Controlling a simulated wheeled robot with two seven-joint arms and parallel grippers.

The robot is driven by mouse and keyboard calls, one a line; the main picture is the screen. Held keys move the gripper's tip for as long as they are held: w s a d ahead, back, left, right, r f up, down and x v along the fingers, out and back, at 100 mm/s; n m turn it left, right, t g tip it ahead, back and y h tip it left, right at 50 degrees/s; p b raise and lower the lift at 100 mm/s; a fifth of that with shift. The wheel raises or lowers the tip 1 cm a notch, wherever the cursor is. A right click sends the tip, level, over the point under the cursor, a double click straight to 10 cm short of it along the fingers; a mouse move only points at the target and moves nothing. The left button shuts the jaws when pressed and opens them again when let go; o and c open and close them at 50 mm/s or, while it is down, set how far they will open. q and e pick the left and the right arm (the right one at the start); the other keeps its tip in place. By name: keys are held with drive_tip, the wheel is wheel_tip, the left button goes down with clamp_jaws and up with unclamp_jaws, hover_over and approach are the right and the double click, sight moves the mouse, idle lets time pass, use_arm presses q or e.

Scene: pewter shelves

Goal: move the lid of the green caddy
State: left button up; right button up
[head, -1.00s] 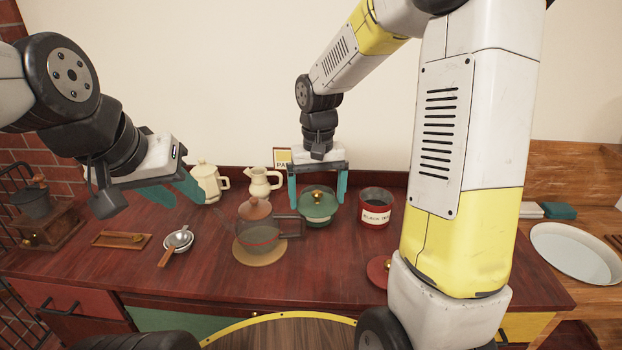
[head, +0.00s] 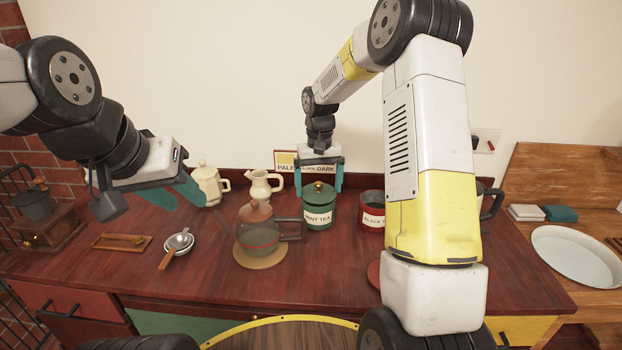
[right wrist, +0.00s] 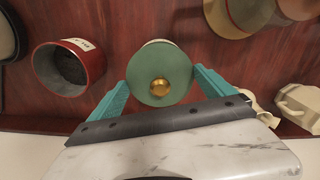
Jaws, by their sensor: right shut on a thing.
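The green caddy (head: 318,217), labelled as mint tea, stands upright on the dark red counter. Its green lid (head: 319,189) with a gold knob is at the caddy's top; I cannot tell whether it touches the rim. The lid also shows in the right wrist view (right wrist: 155,70), where it covers most of the caddy. My right gripper (head: 319,188) is shut on the lid, with one teal finger at each side (right wrist: 161,80). My left gripper (head: 186,198) hangs at the left above the counter, empty, its fingers partly overlapping, so its opening is unclear.
A red tin (head: 372,219) stands close to the right of the caddy. A glass teapot (head: 258,238) on a round mat stands to the left. A cream jug (head: 261,184) and a cream pot (head: 208,184) are behind. The counter in front of the caddy is clear.

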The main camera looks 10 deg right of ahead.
sight(319, 183)
drive_tip(key=shift+f, duration=0.25)
drive_tip(key=shift+f, duration=0.3)
drive_tip(key=o, duration=1)
drive_tip(key=shift+o, duration=0.2)
drive_tip(key=shift+r, duration=0.1)
wheel_tip(319, 183, up, 13)
drive_tip(key=s+d+r+t, duration=0.1)
drive_tip(key=s+r, duration=0.3)
drive_tip(key=s, duration=0.3)
drive_tip(key=s+r+t, duration=0.2)
drive_tip(key=s+r, duration=0.2)
drive_tip(key=s, duration=0.2)
drive_tip(key=s+f+t+y, duration=0.1)
drive_tip(key=s+t+y, duration=0.1)
drive_tip(key=s, duration=1.4)
drive_tip(key=shift+d+f+t, duration=0.2)
drive_tip(key=shift+d+t, duration=0.1)
drive_tip(key=shift+t, duration=0.3)
